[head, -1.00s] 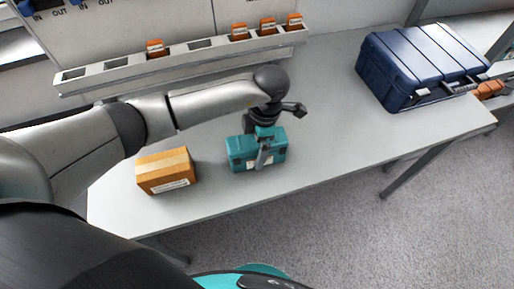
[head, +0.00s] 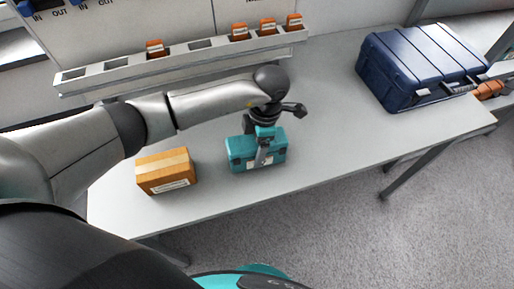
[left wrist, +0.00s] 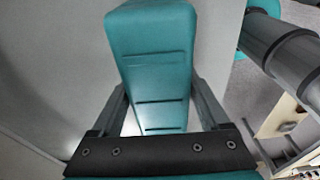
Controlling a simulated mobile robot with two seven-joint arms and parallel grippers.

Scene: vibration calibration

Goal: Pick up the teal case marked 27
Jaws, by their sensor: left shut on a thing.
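The teal case (head: 240,155) stands on the grey table, near the middle of its front half in the head view. A pale label shows on its front side, too small to read. My left gripper (head: 264,150) is over the case from above, with one finger down its front side. In the left wrist view the case (left wrist: 152,60) fills the space between the two fingers of the gripper (left wrist: 160,112). The left gripper is shut on the case. Whether the case is clear of the table cannot be told. My right gripper is not in view.
A brown box (head: 166,171) with a label lies left of the case. A large blue case (head: 425,65) lies at the table's right end. A slotted rack (head: 190,52) with several orange items runs along the back. The table (head: 330,130) is bare right of the teal case.

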